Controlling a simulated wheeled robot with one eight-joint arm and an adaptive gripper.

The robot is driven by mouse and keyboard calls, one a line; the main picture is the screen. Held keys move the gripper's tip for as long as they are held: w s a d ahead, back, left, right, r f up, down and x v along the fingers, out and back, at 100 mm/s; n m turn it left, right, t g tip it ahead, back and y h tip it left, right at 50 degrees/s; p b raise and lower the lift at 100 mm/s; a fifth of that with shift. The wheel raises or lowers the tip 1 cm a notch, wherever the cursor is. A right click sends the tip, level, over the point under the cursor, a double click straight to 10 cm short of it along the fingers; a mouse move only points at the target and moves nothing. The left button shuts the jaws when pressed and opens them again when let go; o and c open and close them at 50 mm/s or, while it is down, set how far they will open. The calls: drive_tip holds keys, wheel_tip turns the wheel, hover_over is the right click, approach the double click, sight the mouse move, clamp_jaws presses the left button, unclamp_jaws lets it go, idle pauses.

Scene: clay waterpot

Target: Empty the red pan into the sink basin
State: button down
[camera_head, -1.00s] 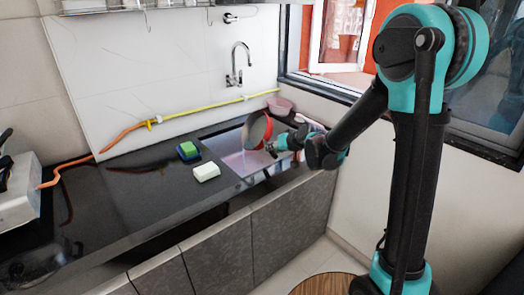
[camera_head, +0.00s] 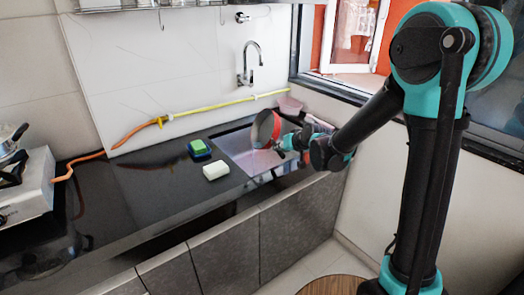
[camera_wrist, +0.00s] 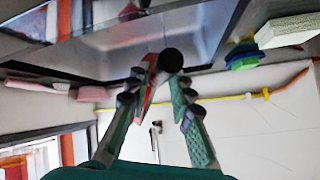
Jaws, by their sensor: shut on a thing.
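The red pan (camera_head: 276,128) is tipped up on its side, its darker inside facing left, over the sink basin (camera_head: 237,144). My gripper (camera_head: 289,143) is at the pan's right side, shut on it. In the wrist view my gripper's two fingers (camera_wrist: 165,90) close around the pan's dark handle, whose round end (camera_wrist: 171,61) faces the camera; a strip of red pan (camera_wrist: 147,92) shows beside the left finger. The basin's pinkish floor shows below the pan. I cannot see whether anything is left inside the pan.
A green and blue sponge (camera_head: 198,148) and a white block (camera_head: 216,170) lie left of the basin. A pink bowl (camera_head: 290,105) stands behind the pan. The tap (camera_head: 248,65) is on the wall above a yellow and orange hose (camera_head: 210,108). A stove (camera_head: 25,185) is far left.

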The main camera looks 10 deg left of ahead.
drive_tip(key=shift+s+a, duration=0.1)
drive_tip(key=shift+a, duration=0.05)
drive_tip(key=shift+s+a+r+n+t+h, duration=0.15)
drive_tip(key=shift+s+a+n+t+h, duration=0.15)
drive_tip(key=shift+a+h, duration=0.1)
idle(0.5)
drive_tip(key=shift+w+d+r+m+y, duration=0.2)
drive_tip(key=shift+w+d+r+y, duration=0.1)
drive_tip(key=shift+r, duration=0.3)
drive_tip(key=shift+w+d+r+m+y, duration=0.2)
drive_tip(key=shift+d+r, duration=0.1)
drive_tip(key=shift+r, duration=0.25)
drive_tip(key=shift+s+f, duration=0.1)
drive_tip(key=shift+w+d+f+m+g+y, duration=0.2)
drive_tip(key=shift+w+d+m+g+y, duration=0.45)
drive_tip(key=shift+d, duration=0.25)
